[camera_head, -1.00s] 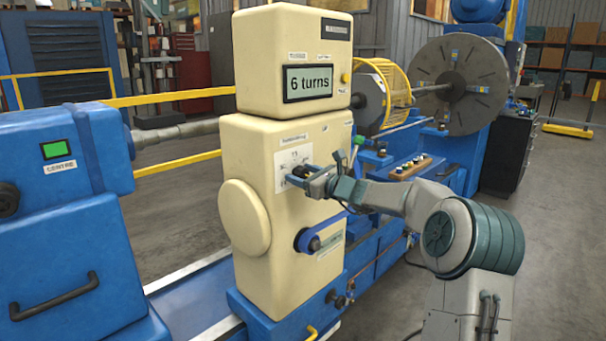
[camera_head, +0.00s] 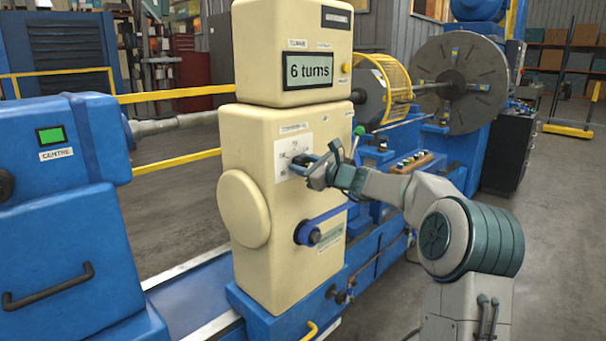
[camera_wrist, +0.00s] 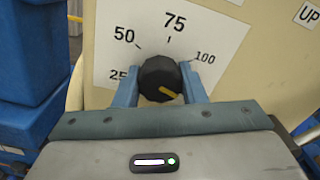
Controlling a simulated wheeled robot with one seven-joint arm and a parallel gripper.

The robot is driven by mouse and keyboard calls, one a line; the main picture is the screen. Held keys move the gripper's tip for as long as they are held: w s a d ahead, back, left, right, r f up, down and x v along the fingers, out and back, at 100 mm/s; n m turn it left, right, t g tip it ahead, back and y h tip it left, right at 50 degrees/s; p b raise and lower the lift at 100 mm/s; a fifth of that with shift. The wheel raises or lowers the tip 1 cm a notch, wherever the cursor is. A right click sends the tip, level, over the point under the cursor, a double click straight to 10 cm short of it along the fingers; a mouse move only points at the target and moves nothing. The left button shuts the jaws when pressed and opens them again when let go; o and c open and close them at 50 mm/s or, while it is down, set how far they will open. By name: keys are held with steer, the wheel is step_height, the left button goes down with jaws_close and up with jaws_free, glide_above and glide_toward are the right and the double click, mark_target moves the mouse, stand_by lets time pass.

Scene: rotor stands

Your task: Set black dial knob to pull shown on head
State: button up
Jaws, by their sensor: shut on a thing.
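The black dial knob (camera_wrist: 160,78) sits on a white scale card (camera_wrist: 215,35) marked 25, 50, 75 and 100. Its yellow pointer line is aimed to the lower right, away from the printed numbers. My gripper (camera_wrist: 160,85) is shut on the knob, one blue finger on each side. In the head view my gripper (camera_head: 308,168) is at the card on the front of the cream machine head (camera_head: 260,130), and hides the knob. The display (camera_head: 308,71) on the upper cream box reads "6 turns".
A blue crank (camera_head: 307,233) sticks out below my gripper, its arm slanting up to the right. A blue cabinet (camera_head: 60,220) stands at left. A yellow cage (camera_head: 385,85) and a large grey disc (camera_head: 460,85) are behind. Open floor lies at right.

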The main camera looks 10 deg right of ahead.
steer(key=n+b, duration=0.2)
steer(key=b, duration=0.1)
steer(key=n+b, duration=0.2)
steer(key=b, duration=0.1)
steer(key=shift+f+n, duration=0.3)
steer(key=shift+f, duration=0.05)
steer(key=n+b, duration=0.4)
steer(key=shift+r+n+b, duration=0.25)
steer(key=shift+n+b, duration=0.05)
steer(key=o, duration=1)
steer(key=shift+r, duration=0.1)
steer(key=b+v, duration=0.2)
steer(key=v, duration=1.2)
steer(key=shift+b, duration=0.3)
